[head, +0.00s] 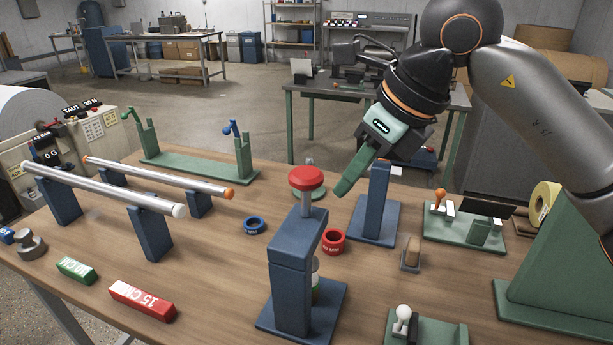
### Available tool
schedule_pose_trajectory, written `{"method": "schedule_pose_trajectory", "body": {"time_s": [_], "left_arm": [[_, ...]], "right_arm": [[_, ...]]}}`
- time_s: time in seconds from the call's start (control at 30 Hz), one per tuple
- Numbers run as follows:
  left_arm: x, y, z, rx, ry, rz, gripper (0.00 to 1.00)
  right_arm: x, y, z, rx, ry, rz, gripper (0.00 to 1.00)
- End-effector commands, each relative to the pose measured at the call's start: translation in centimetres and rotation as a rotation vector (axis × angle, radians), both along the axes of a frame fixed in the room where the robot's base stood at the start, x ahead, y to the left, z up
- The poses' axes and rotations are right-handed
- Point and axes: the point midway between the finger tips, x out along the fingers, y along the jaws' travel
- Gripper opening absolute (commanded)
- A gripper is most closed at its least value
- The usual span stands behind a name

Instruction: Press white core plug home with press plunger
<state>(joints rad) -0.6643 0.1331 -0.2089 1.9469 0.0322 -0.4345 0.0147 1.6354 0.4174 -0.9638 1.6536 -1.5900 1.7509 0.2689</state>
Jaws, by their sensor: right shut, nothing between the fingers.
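A press (293,265) in blue stands at the front middle of the table, with a red round plunger head (306,178) raised on a metal rod above it. A small pale and green piece (316,275) shows partly under the press arm; the rest is hidden. A metal bar at the left has a white end (179,211), which may be the white core plug; I cannot tell whether it is fully seated. My right gripper (342,188) is shut and empty, its green fingers pointing down and left, to the right of the red head and apparently apart from it. My left gripper is not in view.
A second bar with an orange end (229,193) lies behind the first on blue stands. A blue ring (254,225) and a red ring (333,241) lie near the press. A blue post (376,205) stands below my right gripper. Red (142,300) and green blocks (76,270) lie front left.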

Motion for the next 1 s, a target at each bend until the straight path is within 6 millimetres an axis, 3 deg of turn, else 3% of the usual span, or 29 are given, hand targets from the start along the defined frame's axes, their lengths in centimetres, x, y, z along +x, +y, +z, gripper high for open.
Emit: {"method": "schedule_pose_trajectory", "body": {"time_s": [0.2, 0.4, 1.0], "left_arm": [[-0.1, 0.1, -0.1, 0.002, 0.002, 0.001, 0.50], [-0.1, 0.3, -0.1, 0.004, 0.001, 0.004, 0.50], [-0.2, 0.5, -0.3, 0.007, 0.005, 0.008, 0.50]], "right_arm": [[-1.4, -1.6, 4.9, 0.014, -0.017, -0.001, 0.00], [-2.2, -2.4, 7.4, 0.019, -0.023, 0.001, 0.00], [-2.5, -2.7, 8.1, 0.021, -0.024, 0.003, 0.00]]}}
